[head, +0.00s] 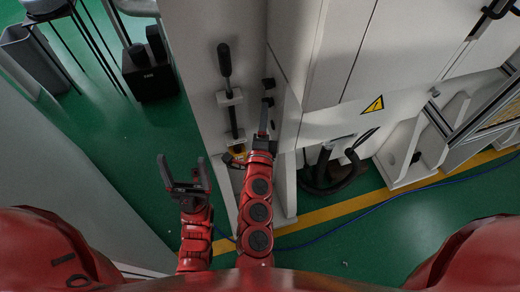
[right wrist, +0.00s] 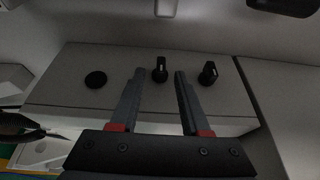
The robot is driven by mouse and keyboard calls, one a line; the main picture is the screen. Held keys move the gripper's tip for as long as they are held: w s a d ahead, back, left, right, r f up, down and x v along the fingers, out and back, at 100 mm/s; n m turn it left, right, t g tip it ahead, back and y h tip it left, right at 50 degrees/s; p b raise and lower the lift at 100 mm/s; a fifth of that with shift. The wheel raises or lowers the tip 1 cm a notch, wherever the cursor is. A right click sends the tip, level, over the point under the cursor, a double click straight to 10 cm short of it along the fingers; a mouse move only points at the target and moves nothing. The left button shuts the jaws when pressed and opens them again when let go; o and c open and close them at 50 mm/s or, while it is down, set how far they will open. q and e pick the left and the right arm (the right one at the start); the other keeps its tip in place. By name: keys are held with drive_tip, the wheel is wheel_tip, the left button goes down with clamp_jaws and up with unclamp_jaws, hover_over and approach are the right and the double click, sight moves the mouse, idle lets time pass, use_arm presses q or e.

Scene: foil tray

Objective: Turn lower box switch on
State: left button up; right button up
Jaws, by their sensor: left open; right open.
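A grey box panel (right wrist: 120,60) carries a round black button (right wrist: 95,79) and two black rotary switches in the right wrist view. The middle switch (right wrist: 160,68) shows between the fingertips of my right gripper (right wrist: 159,76), with a light mark on its face. The other switch (right wrist: 208,72) is to the right of the right finger. The right gripper is open; whether it touches the middle switch I cannot tell. In the head view, the right gripper (head: 264,120) is at the cabinet's recess, below small black knobs (head: 268,84). My left gripper (head: 184,178) is open and empty, left of the cabinet.
A black lever handle (head: 224,60) stands on the cabinet's front post, left of my right gripper. White cabinet doors with a yellow warning sign (head: 373,105) are to the right. Black hoses (head: 328,172) hang below. A bin and a black box (head: 150,72) stand at upper left.

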drive_tip(key=s+a+p, duration=0.1)
drive_tip(key=s+p, duration=0.2)
drive_tip(key=s, duration=1.1)
